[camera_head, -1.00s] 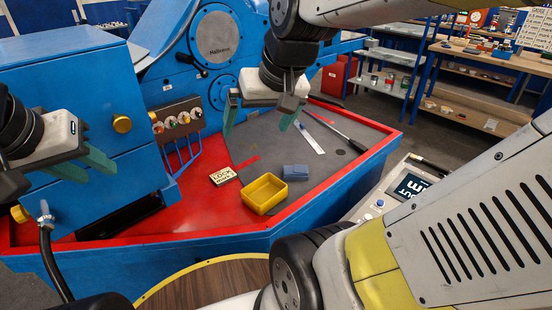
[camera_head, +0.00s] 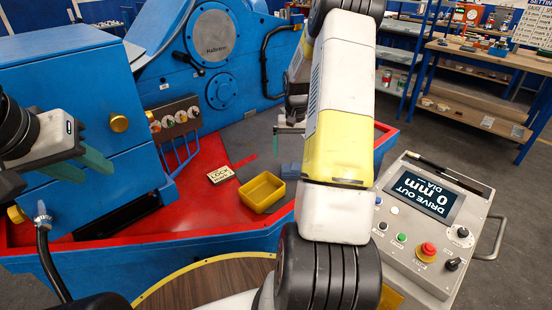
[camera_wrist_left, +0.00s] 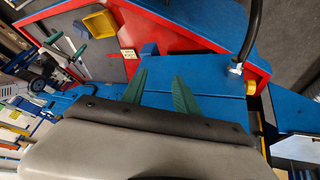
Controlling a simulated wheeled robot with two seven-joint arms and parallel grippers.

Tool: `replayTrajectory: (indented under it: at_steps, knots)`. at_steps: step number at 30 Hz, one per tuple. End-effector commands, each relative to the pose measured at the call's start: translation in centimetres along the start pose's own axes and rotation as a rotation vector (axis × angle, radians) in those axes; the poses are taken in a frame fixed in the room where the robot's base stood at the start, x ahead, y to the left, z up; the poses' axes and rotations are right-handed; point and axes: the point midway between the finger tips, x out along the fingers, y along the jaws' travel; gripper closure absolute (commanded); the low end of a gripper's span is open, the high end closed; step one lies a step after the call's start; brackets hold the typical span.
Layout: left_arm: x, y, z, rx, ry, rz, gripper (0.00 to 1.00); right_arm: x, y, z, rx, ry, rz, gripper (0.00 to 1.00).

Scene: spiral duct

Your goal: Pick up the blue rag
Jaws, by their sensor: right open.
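The blue rag (camera_head: 291,171) lies folded on the grey mat of the red and blue machine bed, just right of the yellow bin (camera_head: 262,192). My right arm covers its right part in the head view. My right gripper (camera_head: 277,142) is mostly hidden behind that arm, with one green finger showing above and behind the rag, apart from it. My left gripper (camera_head: 96,170) is at the left, away from the rag. Its two green fingers stand apart and empty, also in the left wrist view (camera_wrist_left: 160,76).
A lock-work sign (camera_head: 221,174) lies left of the bin. A control panel (camera_head: 425,215) with buttons stands at the right. A row of gauges and knobs (camera_head: 175,120) and blue bars are on the machine. Shelves and benches stand at the back right.

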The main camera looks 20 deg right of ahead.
Motion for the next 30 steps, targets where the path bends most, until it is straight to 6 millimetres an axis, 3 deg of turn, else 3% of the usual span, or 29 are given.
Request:
replayTrajectory:
  at_steps: [11,19,26,27,30]
  knots:
    - [0.0,0.0,0.0,0.0,0.0,0.0,0.64,3.7,0.2,-0.1,0.001,-0.004,0.0,0.0]
    - [0.0,0.0,0.0,0.0,0.0,0.0,0.64,7.5,0.3,-0.2,0.0,-0.005,0.0,0.0]
    - [0.0,0.0,0.0,0.0,0.0,0.0,0.64,7.9,0.3,-0.2,0.0,-0.002,0.0,0.0]
    - [0.0,0.0,0.0,0.0,0.0,0.0,0.64,7.9,0.3,-0.2,0.0,-0.002,0.0,0.02]
    - [0.0,0.0,0.0,0.0,0.0,0.0,0.64,7.9,0.3,-0.2,0.0,-0.002,0.0,0.22]
